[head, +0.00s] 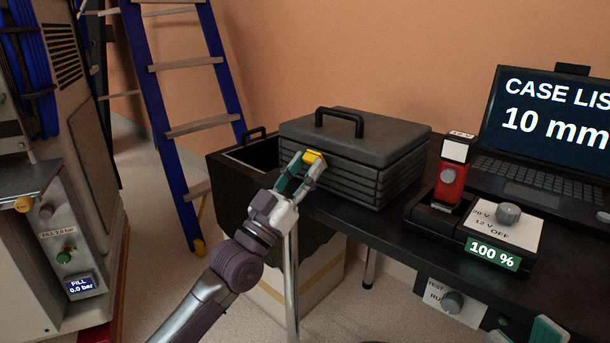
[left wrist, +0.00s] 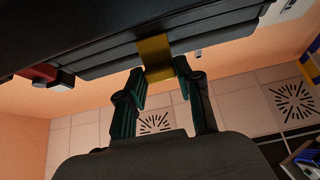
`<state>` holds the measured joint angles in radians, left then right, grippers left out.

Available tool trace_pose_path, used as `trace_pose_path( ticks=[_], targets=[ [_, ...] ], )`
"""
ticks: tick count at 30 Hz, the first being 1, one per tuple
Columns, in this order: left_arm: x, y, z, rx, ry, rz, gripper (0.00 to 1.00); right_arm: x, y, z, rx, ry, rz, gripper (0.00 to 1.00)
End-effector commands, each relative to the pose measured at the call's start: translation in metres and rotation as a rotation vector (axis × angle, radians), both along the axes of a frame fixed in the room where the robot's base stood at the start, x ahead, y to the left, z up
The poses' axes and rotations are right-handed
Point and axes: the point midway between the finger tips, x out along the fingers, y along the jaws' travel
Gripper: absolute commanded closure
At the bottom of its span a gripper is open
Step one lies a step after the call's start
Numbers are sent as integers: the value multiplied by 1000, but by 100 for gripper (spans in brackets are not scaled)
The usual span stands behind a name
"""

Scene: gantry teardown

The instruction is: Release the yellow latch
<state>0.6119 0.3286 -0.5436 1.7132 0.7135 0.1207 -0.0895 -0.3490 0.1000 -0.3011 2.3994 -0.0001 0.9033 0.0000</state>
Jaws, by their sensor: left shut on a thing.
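The yellow latch (head: 314,158) sits on the front of the dark grey case (head: 360,138), near its left corner. The case lid is down and has a black handle on top. My left gripper (head: 300,170) is at the latch with its fingers shut on it. In the left wrist view the yellow latch (left wrist: 155,55) lies between the green fingertips of the left gripper (left wrist: 160,84). A green piece of what may be my right gripper (head: 548,330) shows at the bottom right edge; its jaws cannot be made out.
The case stands on a black table (head: 390,235). A red device (head: 451,178), a dial box (head: 505,230) reading 100 % and a laptop (head: 550,125) are to its right. An open black bin (head: 232,185) is left of it, with a blue ladder (head: 170,130) behind.

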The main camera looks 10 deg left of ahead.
Motion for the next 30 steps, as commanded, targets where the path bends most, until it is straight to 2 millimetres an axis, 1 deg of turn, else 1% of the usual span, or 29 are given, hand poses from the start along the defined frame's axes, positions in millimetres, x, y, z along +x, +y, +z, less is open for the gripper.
trace_pose_path(
  ticks=[1,6,20,21,25,26,30],
  targets=[
    [0,-1,-3,-2,-1,-1,100,0,0,-3,0,1,0,60],
    [0,0,-3,-9,-11,-1,100,0,0,-6,-1,2,-1,60],
    [0,0,-3,-11,-13,-1,100,0,0,-6,-1,3,0,60],
    [0,0,-3,-11,-13,-1,63,0,0,-6,-1,4,0,60],
    [0,0,-3,-11,-14,-1,42,0,0,-6,-1,4,0,60],
    [0,0,-2,-11,-14,-1,40,0,0,-6,-1,4,0,60],
    [0,0,-2,-11,-15,0,40,1,0,-6,-1,4,0,60]
  ],
)
